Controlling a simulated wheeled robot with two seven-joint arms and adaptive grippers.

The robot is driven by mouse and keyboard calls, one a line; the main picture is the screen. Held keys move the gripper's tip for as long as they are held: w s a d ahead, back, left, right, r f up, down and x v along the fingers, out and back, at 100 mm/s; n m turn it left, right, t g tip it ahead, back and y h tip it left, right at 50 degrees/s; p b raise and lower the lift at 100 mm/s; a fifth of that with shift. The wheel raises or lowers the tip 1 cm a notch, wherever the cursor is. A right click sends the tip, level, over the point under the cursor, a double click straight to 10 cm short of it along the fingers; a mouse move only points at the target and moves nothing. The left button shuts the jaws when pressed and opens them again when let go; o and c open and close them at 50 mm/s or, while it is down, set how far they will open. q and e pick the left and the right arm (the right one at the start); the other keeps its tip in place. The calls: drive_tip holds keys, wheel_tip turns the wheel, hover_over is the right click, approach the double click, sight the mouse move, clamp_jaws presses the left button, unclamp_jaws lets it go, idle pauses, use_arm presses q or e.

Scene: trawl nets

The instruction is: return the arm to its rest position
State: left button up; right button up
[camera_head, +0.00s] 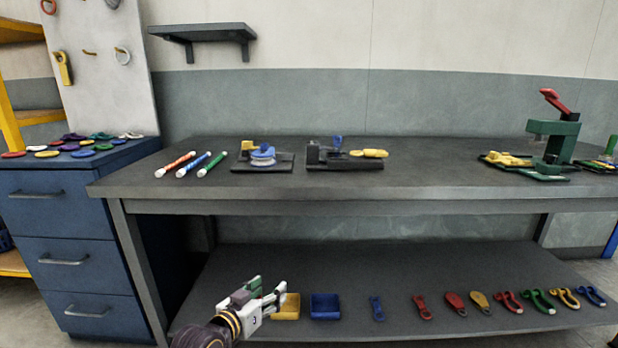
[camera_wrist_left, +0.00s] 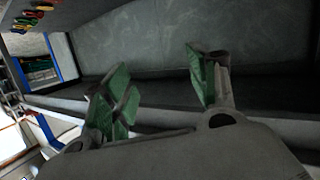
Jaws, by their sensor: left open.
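My left gripper (camera_head: 270,286) shows in the head view at the lower left of the middle, in front of the lower shelf. Its fingers are apart with nothing between them. In the left wrist view my left gripper (camera_wrist_left: 158,82) has two green-padded fingers spread wide, with only a grey surface behind the gap. In the head view the fingertips overlap the left side of a yellow bin (camera_head: 288,307); whether they touch it I cannot tell. My right gripper is in neither view.
The workbench (camera_head: 420,190) holds marker-like tubes (camera_head: 198,164), two fixtures and a green press (camera_head: 553,145). On the lower shelf (camera_head: 400,265) stand a blue bin (camera_head: 325,306) and a row of clips and shackles. A blue drawer cabinet (camera_head: 70,220) stands at left.

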use_arm(q)
drive_tip(key=s+a+f+n+g+y, duration=0.1)
drive_tip(key=s+f+g, duration=0.5)
drive_tip(key=s+f, duration=1.9)
wheel_tip(320, 180, down, 3)
drive_tip(key=shift+s+f+n+g, duration=0.2)
drive_tip(key=shift+s+n+g, duration=0.1)
drive_tip(key=shift+n+g, duration=0.1)
